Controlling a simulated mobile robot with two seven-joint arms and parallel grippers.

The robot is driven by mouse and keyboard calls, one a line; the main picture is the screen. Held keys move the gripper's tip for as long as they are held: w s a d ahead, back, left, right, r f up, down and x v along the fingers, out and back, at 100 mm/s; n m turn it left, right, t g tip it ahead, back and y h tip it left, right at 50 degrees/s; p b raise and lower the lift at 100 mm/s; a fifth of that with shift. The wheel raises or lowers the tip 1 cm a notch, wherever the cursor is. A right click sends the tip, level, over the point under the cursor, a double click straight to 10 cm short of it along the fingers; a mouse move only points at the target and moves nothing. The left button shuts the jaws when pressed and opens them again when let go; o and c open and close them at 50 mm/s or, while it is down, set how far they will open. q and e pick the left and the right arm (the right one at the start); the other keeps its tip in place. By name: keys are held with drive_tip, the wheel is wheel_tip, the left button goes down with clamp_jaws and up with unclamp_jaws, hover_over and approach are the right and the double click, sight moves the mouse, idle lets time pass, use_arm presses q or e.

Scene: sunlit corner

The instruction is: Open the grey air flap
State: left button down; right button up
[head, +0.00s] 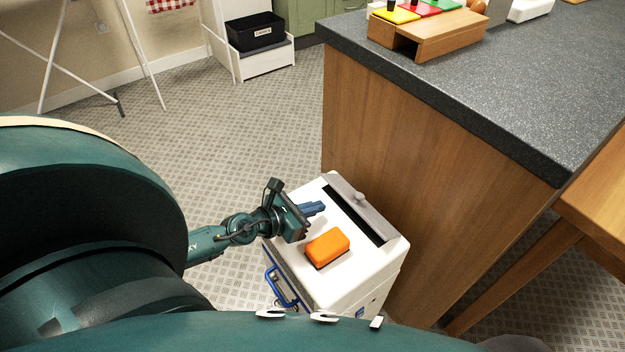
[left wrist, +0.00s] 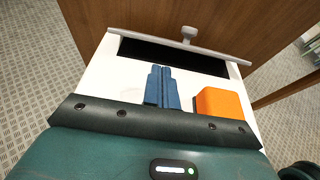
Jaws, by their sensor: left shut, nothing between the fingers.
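The grey air flap (head: 363,205) with its round knob sits on top of a white box-shaped unit (head: 328,285). It lies along the far side of a long dark slot (head: 352,217), which shows uncovered. The flap also shows in the left wrist view (left wrist: 140,37), beyond the slot. My left gripper (head: 322,207) is over the unit's top, on the near side of the slot. Its blue fingers (left wrist: 161,70) are shut together and empty, pointing toward the slot and apart from the flap. My right gripper is in neither view.
An orange block (head: 327,248) sits on the unit's top, just right of my left gripper. A blue handle (head: 281,287) is on the unit's front. A wooden counter (head: 400,150) stands close behind. Patterned floor (head: 235,130) is clear to the left.

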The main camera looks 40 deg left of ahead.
sight(335, 208)
use_arm(q)
drive_tip(key=b+x, duration=0.1)
drive_tip(key=x, duration=0.6)
drive_tip(key=shift+r, duration=0.15)
idle(0.7)
